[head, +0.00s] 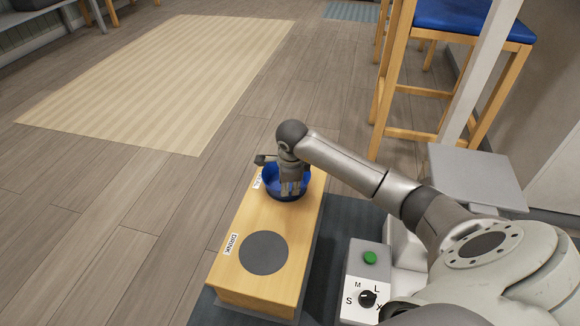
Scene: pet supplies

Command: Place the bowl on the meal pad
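A blue bowl (271,181) is at the far end of a light wooden stand (241,285), beside a small white label (257,180) that is partly hidden. My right gripper (292,190) points down at the bowl, with its fingers over or inside it. I cannot tell whether the fingers grip the rim. Any pad under the bowl is hidden. A dark round pad (264,253) on the near half of the stand is bare, beside a label reading DRINK (232,244). My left gripper is not in view.
Right of the stand is a grey unit (356,258) with a green button (370,257) and a dial (367,299) marked with size letters. A blue-seated wooden chair (470,22) stands behind. A beige striped rug (165,80) and open floor lie left.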

